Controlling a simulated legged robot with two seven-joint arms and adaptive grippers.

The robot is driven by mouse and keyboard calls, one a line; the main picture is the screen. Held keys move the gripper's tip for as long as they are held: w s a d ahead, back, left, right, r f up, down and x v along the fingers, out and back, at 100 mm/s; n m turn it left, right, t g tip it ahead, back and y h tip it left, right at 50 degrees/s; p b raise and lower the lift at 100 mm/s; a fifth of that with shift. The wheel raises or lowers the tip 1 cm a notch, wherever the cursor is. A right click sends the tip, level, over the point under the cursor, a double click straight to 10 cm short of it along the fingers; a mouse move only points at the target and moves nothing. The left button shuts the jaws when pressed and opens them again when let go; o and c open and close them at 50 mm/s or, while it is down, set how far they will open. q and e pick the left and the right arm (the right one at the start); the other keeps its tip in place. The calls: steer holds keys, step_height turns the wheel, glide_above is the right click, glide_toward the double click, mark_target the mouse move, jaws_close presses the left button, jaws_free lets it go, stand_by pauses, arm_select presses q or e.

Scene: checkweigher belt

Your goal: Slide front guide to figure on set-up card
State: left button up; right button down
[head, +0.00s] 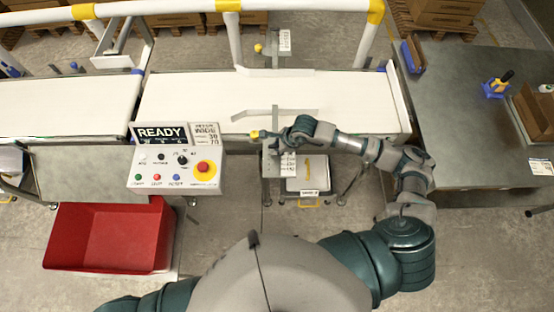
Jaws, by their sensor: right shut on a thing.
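The front guide (290,112) is a pale rail with an angled left end, lying across the near part of the white belt (190,100). Its rod runs toward me to a yellow knob (254,134). My right gripper (268,136) is at this knob end, shut on the front guide's handle; the fingers hide part of it. A scale plate (277,160) with markings sits just below the gripper; its figures are too small to read surely. The set-up card (207,134) stands left of the gripper and shows 30 and 70. My left gripper is out of view.
The control panel (175,172) with a READY display and red stop button stands left of the gripper. The rear guide (275,73) lies across the belt's far side. A red bin (105,240) is at lower left, a grey table (460,110) at right.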

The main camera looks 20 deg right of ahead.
steer(key=shift+w+d+f, duration=0.15)
steer(key=shift+w, duration=0.65)
steer(key=shift+r, duration=0.2)
steer(key=c, duration=1.1)
jaws_free()
steer(key=shift+c, duration=0.2)
steer(key=v, duration=1.2)
steer(key=shift+d, duration=0.1)
